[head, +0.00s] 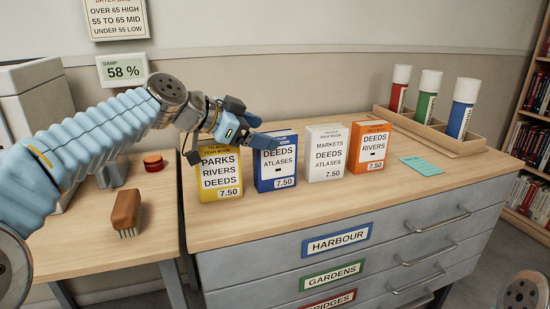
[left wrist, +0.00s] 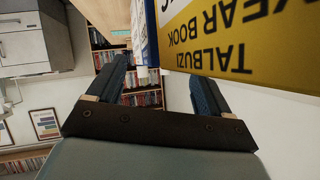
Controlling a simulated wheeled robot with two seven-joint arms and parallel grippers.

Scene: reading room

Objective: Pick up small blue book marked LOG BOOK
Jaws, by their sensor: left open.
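The blue book (head: 275,172) stands upright on the cabinet top, second from the left in a row of books. Its front shows DEEDS, ATLASES and 7.50; my gripper hides part of its top line, which ends in "OOK". My left gripper (head: 265,132) is open, with its fingers at the blue book's upper left edge. In the left wrist view, a blue edge (left wrist: 151,35) shows between the open fingers (left wrist: 158,88), with the yellow book (left wrist: 225,38) close beside it. I cannot tell whether the fingers touch either book.
In the head view, the yellow book (head: 220,182) stands left of the blue one, with white (head: 325,155) and orange (head: 371,150) books to its right. A wooden rack (head: 420,127) holds coloured tubes. A brush (head: 126,212) and a red tin (head: 153,162) are on the left table.

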